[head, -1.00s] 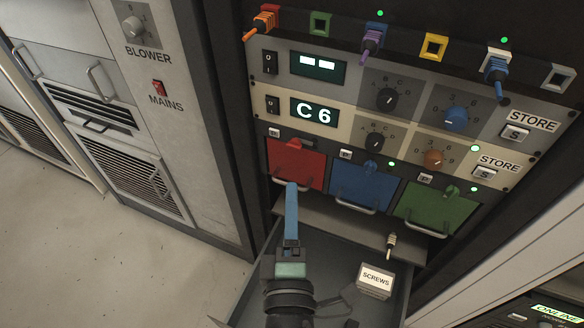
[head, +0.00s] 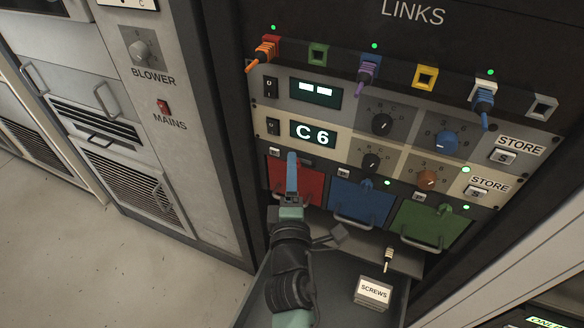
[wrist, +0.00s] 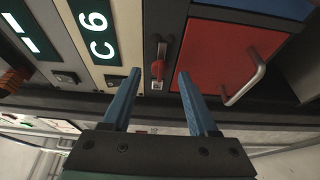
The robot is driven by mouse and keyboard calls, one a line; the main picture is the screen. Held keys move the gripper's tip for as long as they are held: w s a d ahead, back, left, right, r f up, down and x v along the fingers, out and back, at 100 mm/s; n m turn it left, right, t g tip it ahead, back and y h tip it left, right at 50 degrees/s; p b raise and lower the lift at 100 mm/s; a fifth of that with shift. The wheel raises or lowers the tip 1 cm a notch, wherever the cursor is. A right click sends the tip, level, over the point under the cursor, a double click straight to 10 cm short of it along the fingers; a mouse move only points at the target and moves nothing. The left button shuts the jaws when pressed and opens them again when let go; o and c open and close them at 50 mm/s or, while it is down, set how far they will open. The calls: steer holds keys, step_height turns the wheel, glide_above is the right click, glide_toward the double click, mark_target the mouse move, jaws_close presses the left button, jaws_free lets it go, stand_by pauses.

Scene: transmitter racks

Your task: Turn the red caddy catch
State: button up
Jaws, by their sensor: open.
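The red caddy (head: 308,183) sits at the left of a row of three caddies, and its red face with a metal handle fills the right of the wrist view (wrist: 225,58). Its red catch (wrist: 157,69) shows in the wrist view on a dark strip beside the caddy. In the head view my gripper hides the catch. My gripper (head: 292,156) is open and empty in front of the caddy's upper part. In the wrist view its two blue fingers (wrist: 160,75) stand apart, with the catch between and beyond their tips. I cannot tell whether either finger touches it.
A blue caddy (head: 358,204) and a green caddy (head: 428,222) are to the right. Above are a C6 display (head: 316,134), knobs and plugged links. Below, an open drawer holds a screws box (head: 374,292). Floor is free at the left (head: 110,260).

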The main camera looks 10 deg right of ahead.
steer(key=shift+w+d, duration=0.1)
steer(key=shift+w, duration=0.15)
jaws_close()
steer(key=shift+f+m+b, duration=0.2)
steer(key=shift+m+b, duration=0.1)
steer(key=shift+b, duration=0.4)
steer(key=shift+w+a+f+m+t+h+b, duration=0.1)
steer(key=shift+m+h+b, duration=1.45)
steer(key=shift+m+b, duration=3.65)
steer(key=shift+a+f+m+t+h+b, duration=0.1)
steer(key=shift+m+h+b, duration=1.75)
steer(key=shift+b, duration=6.3)
steer(key=shift+w+a+m+t+h+b, duration=0.1)
steer(key=shift+m+h+b, duration=1.1)
steer(key=shift+m+b, duration=4.15)
steer(key=n+b, duration=0.2)
steer(key=b, duration=0.1)
steer(key=shift+r, duration=0.15)
